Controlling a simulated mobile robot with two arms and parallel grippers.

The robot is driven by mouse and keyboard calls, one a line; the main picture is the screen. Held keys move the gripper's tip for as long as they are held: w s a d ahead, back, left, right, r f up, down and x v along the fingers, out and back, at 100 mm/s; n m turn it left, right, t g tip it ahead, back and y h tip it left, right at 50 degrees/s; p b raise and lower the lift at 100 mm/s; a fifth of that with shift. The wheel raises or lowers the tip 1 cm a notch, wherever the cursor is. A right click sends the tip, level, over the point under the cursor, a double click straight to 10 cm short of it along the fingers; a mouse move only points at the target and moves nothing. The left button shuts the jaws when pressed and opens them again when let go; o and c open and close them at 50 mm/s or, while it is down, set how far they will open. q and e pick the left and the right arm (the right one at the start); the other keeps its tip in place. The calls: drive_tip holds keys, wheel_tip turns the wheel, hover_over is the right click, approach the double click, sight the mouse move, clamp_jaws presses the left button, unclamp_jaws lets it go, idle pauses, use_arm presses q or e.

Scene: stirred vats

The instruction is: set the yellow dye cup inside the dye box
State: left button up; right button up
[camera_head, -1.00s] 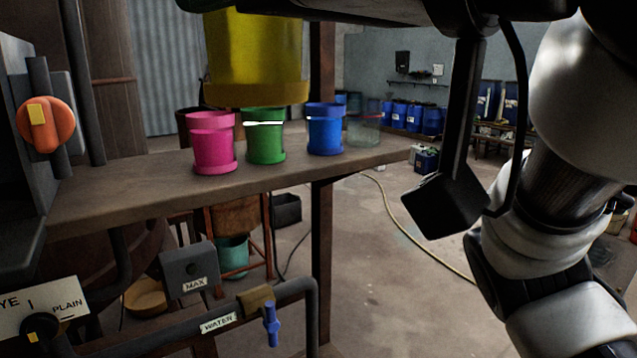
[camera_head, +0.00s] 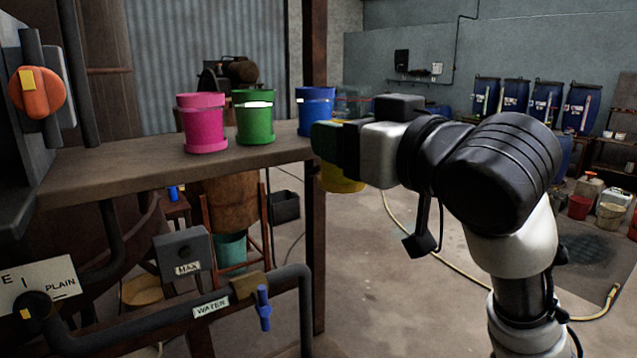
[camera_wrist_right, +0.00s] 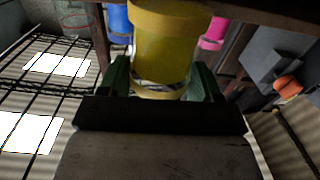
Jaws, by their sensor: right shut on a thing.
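The yellow dye cup (camera_wrist_right: 165,50) is between the fingers of my right gripper (camera_wrist_right: 161,82) in the wrist view. In the head view my right gripper (camera_head: 326,143) is at the shelf's right end, in front of the blue cup. Part of the yellow cup (camera_head: 342,181) shows below it, and the rest is hidden by the gripper. A clear box with a reddish edge (camera_head: 354,101) stands behind the gripper, partly hidden; I cannot tell whether it is the dye box. My left gripper is not in view.
Pink (camera_head: 203,124), green (camera_head: 255,118) and blue (camera_head: 315,108) cups stand on the wooden shelf (camera_head: 130,166). A rusty post (camera_head: 318,235) rises at the shelf's right part. An orange knob (camera_head: 37,92) and a water pipe (camera_head: 150,325) are at left.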

drive_tip(key=w+d+f+m+t+h+b, duration=0.1)
drive_tip(key=w+d+f+m+t+h, duration=0.25)
drive_tip(key=f, duration=1.05)
drive_tip(key=w+d+f+m+h+b, duration=0.15)
drive_tip(key=d+f+h, duration=0.45)
drive_tip(key=f, duration=0.7)
drive_tip(key=s+d+f+m+b, duration=0.1)
drive_tip(key=s+d+f, duration=0.1)
drive_tip(key=s+f, duration=0.5)
drive_tip(key=s+d+f+m+h+b, duration=0.1)
drive_tip(key=s+d+f, duration=0.2)
drive_tip(key=s+f, duration=0.5)
wheel_tip(320, 180, down, 6)
drive_tip(key=shift+s+d+f, duration=0.2)
drive_tip(key=shift+d, duration=0.15)
